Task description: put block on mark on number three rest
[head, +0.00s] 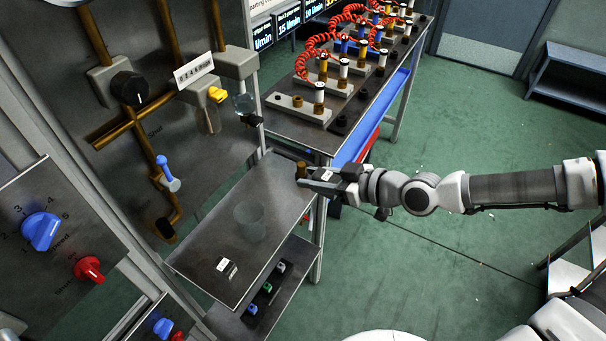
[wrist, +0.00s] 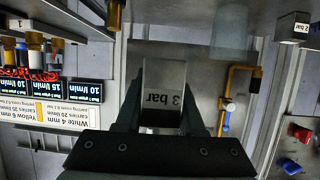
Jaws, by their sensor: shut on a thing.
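My gripper (head: 316,180) is shut on a grey block marked "3 bar" (wrist: 162,80), which sits between the two fingers in the wrist view. In the head view the held block's pale top (head: 327,175) shows at the fingers, near the far right corner of the low metal table (head: 205,240). A second block (head: 227,267) lies at that table's near end; a block marked "2 bar" (wrist: 301,27) shows in the wrist view. Grey rests (head: 296,106) carrying coloured cylinders line the back bench. I cannot tell which is number three, and no mark is clear.
A brown cylinder (head: 301,169) is close to my gripper's tip. A clear glass cylinder (head: 249,221) stands on the low table. A panel with brass pipes and a blue handle (head: 167,172) rises at left. Red coiled hoses (head: 309,55) hang over the bench. Green floor is open at right.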

